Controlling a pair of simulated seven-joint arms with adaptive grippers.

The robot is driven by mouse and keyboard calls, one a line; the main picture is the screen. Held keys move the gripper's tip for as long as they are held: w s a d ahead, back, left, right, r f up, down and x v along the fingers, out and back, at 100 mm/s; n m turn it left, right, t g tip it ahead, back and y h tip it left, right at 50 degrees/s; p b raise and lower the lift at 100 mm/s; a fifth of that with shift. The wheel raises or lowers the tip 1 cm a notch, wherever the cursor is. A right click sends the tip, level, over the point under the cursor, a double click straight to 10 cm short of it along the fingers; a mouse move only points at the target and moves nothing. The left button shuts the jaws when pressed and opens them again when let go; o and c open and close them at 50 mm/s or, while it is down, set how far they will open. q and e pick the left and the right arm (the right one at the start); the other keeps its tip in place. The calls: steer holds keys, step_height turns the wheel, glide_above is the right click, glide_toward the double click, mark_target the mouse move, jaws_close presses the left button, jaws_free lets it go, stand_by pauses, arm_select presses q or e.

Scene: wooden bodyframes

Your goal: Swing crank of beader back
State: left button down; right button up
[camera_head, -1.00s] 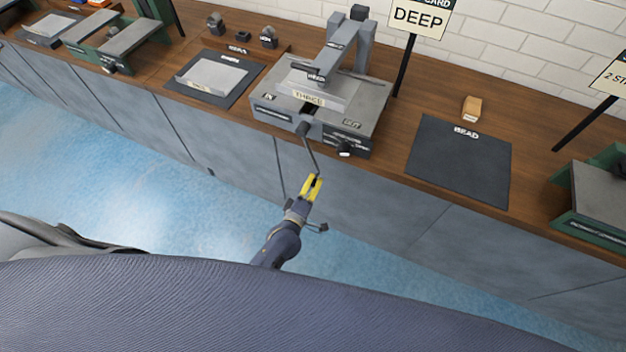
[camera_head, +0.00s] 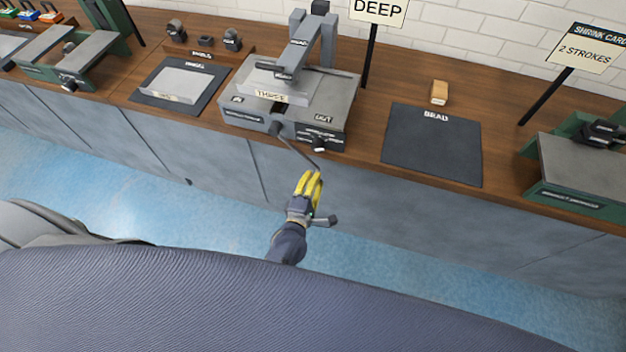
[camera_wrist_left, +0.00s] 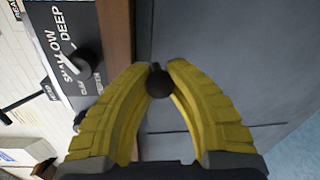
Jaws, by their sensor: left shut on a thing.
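The beader (camera_head: 290,95) is a grey machine on the wooden bench, with a raised arm over a flat bed. Its crank (camera_head: 298,149) is a thin dark rod that runs from the hub on the front face down and to the right. My left gripper (camera_head: 314,178), with yellow fingers, is at the crank's lower end, in front of the bench. In the left wrist view a dark round knob (camera_wrist_left: 159,84) sits between the yellow fingertips, and the fingers are closed on it. My right gripper is not seen.
A panel marked SHALLOW and DEEP (camera_wrist_left: 66,45) is beside the fingers in the wrist view. A green machine (camera_head: 580,170) stands farther right. Blue floor is open before the bench.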

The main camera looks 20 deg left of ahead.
arm_select(q)
steer(key=shift+s+d+r+n+h, duration=0.15)
steer(key=shift+d+r+n+h, duration=0.25)
steer(key=shift+d, duration=0.45)
steer(key=shift+d+r, duration=0.1)
steer(key=shift+r, duration=0.15)
steer(key=c, duration=1.6)
jaws_free()
steer(key=shift+r, duration=0.1)
steer(key=o, duration=0.5)
steer(key=shift+y, duration=0.3)
steer(key=shift+a, duration=0.2)
steer(key=s, duration=0.4)
steer(key=s+r, duration=0.1)
steer(key=s, duration=0.6)
steer(key=shift+s+a+r, duration=0.15)
steer(key=shift+s+a, duration=0.15)
steer(key=shift+s, duration=0.05)
